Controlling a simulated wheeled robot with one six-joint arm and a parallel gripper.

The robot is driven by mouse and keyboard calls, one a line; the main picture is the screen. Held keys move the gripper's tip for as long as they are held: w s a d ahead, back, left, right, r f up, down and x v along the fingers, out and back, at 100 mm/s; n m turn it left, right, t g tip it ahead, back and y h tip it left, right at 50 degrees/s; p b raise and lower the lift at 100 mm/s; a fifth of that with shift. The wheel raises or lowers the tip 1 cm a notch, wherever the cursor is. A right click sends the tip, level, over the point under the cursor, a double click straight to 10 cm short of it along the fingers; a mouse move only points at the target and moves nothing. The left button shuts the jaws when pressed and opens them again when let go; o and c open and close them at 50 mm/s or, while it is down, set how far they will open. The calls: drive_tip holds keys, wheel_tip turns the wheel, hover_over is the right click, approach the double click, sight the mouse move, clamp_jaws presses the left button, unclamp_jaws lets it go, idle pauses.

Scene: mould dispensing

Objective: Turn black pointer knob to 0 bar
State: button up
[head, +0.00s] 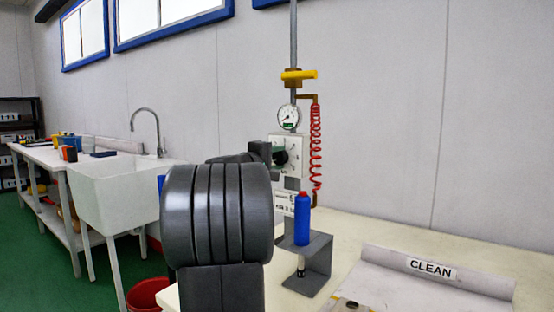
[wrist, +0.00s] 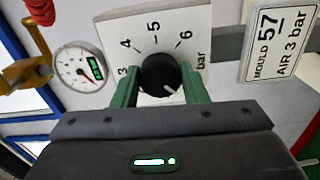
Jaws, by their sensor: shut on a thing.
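The black pointer knob (wrist: 158,74) sits on a white dial plate (wrist: 185,22), which shows 3, 4, 5, 6 and "bar" in the wrist view. The rest of the scale is hidden by my gripper. A white mark on the knob points down and right in that view, away from the visible numbers. My gripper (wrist: 160,88) has its green fingers on either side of the knob and is shut on it. In the head view, the knob (head: 281,157) shows dark against the plate (head: 297,146), partly behind my arm.
A round pressure gauge (head: 289,117) is above the dial; its reading is too small to tell. A yellow valve handle (head: 300,74) and red coiled hose (head: 316,150) are close by. A sign (wrist: 280,45) reads "MOULD 57 AIR 3 bar". A blue bottle (head: 302,218) stands below.

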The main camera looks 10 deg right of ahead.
drive_tip(key=shift+n, duration=0.4)
drive_tip(key=o, duration=1)
drive_tip(key=shift+c, duration=0.2)
drive_tip(key=p+v, duration=0.1)
drive_tip(key=v, duration=1.3)
drive_tip(key=shift+w+d, duration=0.1)
drive_tip(key=shift+w, duration=0.05)
drive_tip(key=b+x, duration=0.1)
drive_tip(key=x, duration=1.2)
drive_tip(key=shift+w+d, duration=0.2)
drive_tip(key=shift+d, duration=0.1)
